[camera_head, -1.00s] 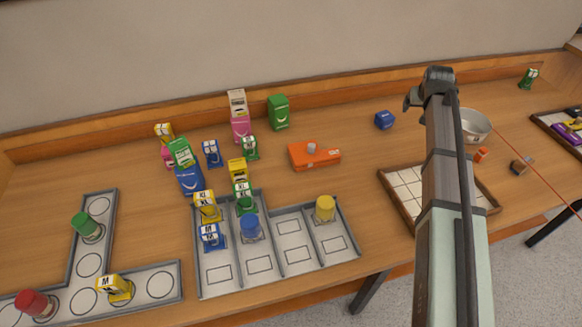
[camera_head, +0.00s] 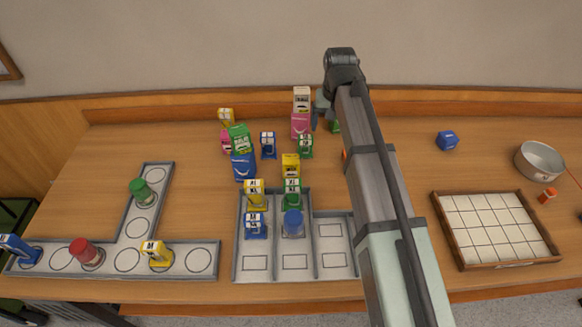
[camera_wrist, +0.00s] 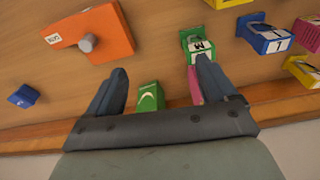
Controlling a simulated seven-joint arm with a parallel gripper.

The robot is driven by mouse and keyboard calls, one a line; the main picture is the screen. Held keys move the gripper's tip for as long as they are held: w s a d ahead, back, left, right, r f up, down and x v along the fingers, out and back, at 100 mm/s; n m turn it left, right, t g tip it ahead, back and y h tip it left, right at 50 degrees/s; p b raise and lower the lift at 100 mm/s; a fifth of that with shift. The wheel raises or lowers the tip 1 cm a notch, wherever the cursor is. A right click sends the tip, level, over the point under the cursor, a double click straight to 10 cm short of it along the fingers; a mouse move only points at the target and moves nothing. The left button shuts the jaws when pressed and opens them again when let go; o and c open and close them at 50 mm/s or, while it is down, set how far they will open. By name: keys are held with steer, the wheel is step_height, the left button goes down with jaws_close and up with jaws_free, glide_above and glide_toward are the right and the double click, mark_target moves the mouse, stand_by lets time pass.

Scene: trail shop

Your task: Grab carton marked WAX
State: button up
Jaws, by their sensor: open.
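I cannot read WAX on any carton. A green carton (camera_head: 335,126) stands at the back by the wall ledge, mostly hidden behind my arm; in the wrist view a green carton (camera_wrist: 150,97) shows between my fingers, partly covered by the palm. My gripper (camera_wrist: 160,68) is open and empty. Other cartons are a white one (camera_head: 302,97) on a pink one (camera_head: 300,125), and a green one (camera_head: 240,137) on a blue one (camera_head: 243,167). In the wrist view, pink (camera_wrist: 195,85) shows behind the right finger.
An orange box (camera_wrist: 95,30) with a grey knob lies near the left finger. Several small lettered stands, including a green one (camera_wrist: 197,42), crowd the right side. A blue block (camera_head: 447,140), metal bowl (camera_head: 540,161) and tiled tray (camera_head: 437,205) are right of my arm.

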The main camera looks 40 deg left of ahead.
steer(key=r+n+g+h, duration=0.1)
glide_above(291, 159)
steer(key=f, duration=0.8)
steer(key=shift+w+d+f, duration=0.1)
steer(key=shift+w+d, duration=0.05)
steer(key=shift+d, duration=0.1)
steer(key=shift+s+a+f, duration=0.1)
steer(key=shift+a+f, duration=0.05)
steer(key=shift+f, duration=1.2)
steer(key=shift+s+a+f, duration=0.1)
steer(key=shift+f, duration=1.2)
steer(key=shift+c, duration=0.5)
steer(key=c, duration=1)
